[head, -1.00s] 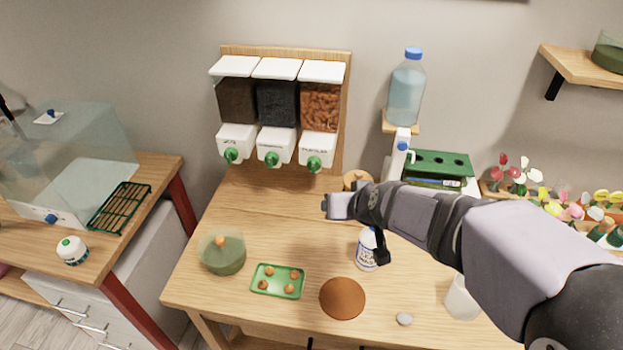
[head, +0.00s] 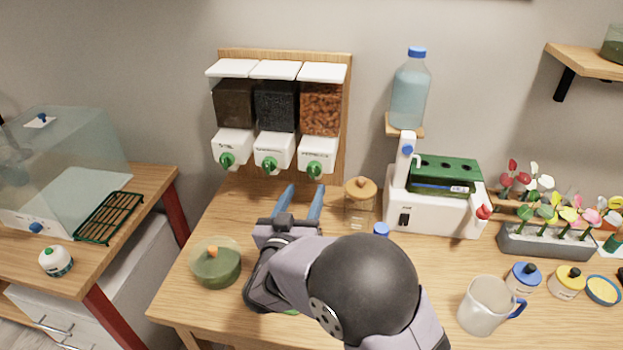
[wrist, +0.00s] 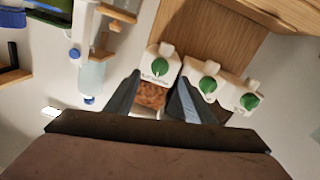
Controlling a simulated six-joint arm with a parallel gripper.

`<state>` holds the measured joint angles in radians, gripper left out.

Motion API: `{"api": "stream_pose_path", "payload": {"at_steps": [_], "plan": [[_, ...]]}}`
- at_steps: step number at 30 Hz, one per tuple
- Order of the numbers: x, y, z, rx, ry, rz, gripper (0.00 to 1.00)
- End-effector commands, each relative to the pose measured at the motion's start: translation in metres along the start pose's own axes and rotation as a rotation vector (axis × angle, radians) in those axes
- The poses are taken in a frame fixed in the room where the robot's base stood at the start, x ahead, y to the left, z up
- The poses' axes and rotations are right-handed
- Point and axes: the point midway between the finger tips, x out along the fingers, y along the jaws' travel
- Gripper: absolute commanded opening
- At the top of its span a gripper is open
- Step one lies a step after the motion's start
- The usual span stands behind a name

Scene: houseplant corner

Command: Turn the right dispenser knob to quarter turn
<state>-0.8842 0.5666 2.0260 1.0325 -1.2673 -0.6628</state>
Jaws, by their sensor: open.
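The right dispenser (head: 318,110) holds orange-brown pellets and has a white spout with a green knob (head: 315,170) on its front. In the wrist view this knob (wrist: 159,67) appears between the fingertips, beyond them. My gripper (head: 305,188) is open and empty, its two blue fingers pointing toward the dispensers from just below the right knob. The fingers (wrist: 158,76) look apart from the knob, though the exact gap is hard to judge. The knob's pointer is too small to read.
The middle knob (head: 270,164) and left knob (head: 227,160) are close by on the left. A wood-lidded jar (head: 360,203) stands right of my fingers. A white machine (head: 432,212) and a water bottle (head: 408,92) are farther right. My arm hides part of the table.

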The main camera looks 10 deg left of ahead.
Motion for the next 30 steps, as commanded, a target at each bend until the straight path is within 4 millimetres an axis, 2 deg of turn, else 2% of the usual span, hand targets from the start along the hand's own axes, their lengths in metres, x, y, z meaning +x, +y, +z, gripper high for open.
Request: {"api": "stream_pose_path", "payload": {"at_steps": [8,21,30], "plan": [[0.007,0.001,0.001,0.003,0.000,0.002,0.49],[0.059,0.001,0.001,0.002,-0.001,0.001,0.49],[0.074,0.000,0.002,0.002,0.000,-0.002,0.49]]}}
